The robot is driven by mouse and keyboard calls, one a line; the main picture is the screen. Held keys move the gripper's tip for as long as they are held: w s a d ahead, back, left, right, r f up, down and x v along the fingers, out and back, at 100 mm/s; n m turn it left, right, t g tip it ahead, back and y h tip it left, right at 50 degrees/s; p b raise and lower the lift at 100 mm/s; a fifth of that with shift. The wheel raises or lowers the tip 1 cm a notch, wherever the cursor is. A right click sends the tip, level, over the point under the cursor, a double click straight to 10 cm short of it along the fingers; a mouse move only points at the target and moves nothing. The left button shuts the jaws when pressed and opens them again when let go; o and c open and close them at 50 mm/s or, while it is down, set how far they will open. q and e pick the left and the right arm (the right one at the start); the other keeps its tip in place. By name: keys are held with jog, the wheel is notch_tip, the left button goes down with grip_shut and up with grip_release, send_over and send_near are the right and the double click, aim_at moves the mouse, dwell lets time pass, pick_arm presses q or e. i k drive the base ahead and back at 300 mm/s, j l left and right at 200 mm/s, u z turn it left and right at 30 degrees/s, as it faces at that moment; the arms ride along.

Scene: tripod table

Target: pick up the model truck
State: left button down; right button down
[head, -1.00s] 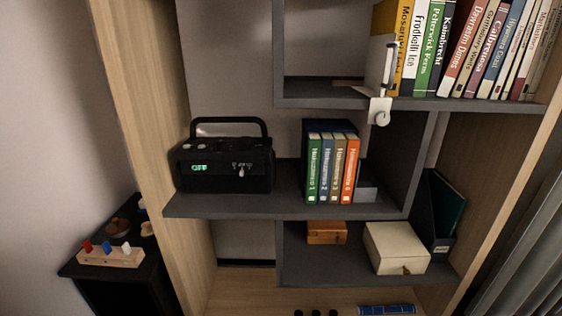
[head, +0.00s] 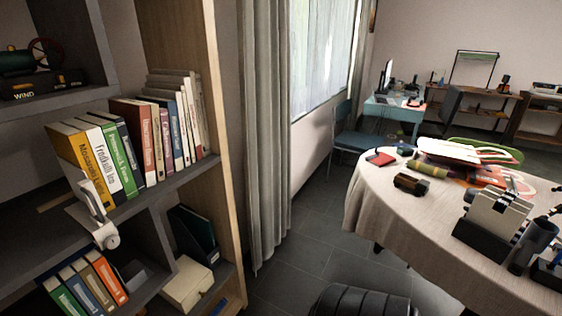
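A small brown model truck (head: 411,184) with dark wheels stands near the left edge of a table with a pale cloth (head: 376,215), at the right of the head view. It is some distance away. Neither of my grippers shows in the head view.
A bookshelf (head: 226,160) with books and boxes fills the left. A dark rounded seat (head: 365,301) stands before the table. Grey floor (head: 311,230) lies clear between shelf and table.

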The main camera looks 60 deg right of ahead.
aim_at(420, 187)
jog(key=z, duration=3.05)
jog(key=i+j+z, duration=0.3)
jog(key=i, duration=0.25)
jog(key=i+j+z, duration=0.3)
jog(key=i+j, duration=0.25)
